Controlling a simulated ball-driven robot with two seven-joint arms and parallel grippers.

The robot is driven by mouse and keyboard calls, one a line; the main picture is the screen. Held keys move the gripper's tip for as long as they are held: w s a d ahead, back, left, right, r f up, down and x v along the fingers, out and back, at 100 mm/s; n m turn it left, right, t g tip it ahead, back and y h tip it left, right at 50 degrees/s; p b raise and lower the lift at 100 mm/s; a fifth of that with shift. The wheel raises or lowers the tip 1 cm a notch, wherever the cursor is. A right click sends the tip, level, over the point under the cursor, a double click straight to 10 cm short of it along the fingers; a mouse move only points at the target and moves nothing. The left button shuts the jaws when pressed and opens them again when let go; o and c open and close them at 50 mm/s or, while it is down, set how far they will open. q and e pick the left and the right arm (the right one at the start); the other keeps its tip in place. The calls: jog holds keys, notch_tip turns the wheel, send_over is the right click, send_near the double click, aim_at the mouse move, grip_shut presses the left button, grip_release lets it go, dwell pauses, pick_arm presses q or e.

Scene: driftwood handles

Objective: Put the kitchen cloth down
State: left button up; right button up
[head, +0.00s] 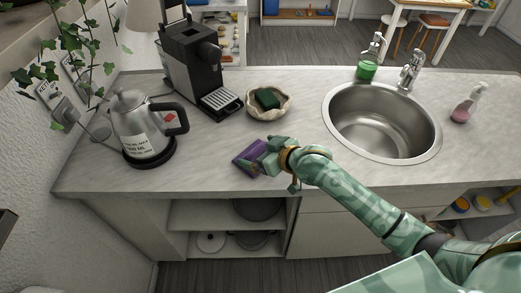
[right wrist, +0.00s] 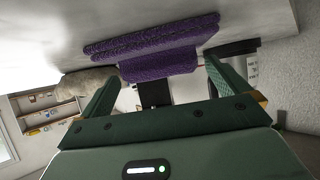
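The kitchen cloth (head: 246,161) is a folded purple cloth at the front part of the counter, left of the sink. My right gripper (head: 262,157) is at the cloth and hides part of it in the head view. In the right wrist view, the cloth (right wrist: 155,45) has a raised middle part between the two fingertips of my right gripper (right wrist: 162,72). My left gripper is not in view.
A kettle (head: 143,128) stands on the left and a coffee machine (head: 195,70) behind it. A shell-shaped bowl (head: 269,101) with a green sponge (head: 267,98) is behind the cloth. The sink (head: 380,120) is to the right. Counter (head: 205,165) around the cloth is clear; its front edge is near.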

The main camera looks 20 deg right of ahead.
jog(key=shift+r, duration=0.2)
jog(key=p+v, duration=0.3)
jog(key=v, duration=0.9)
jog(key=shift+f, duration=0.1)
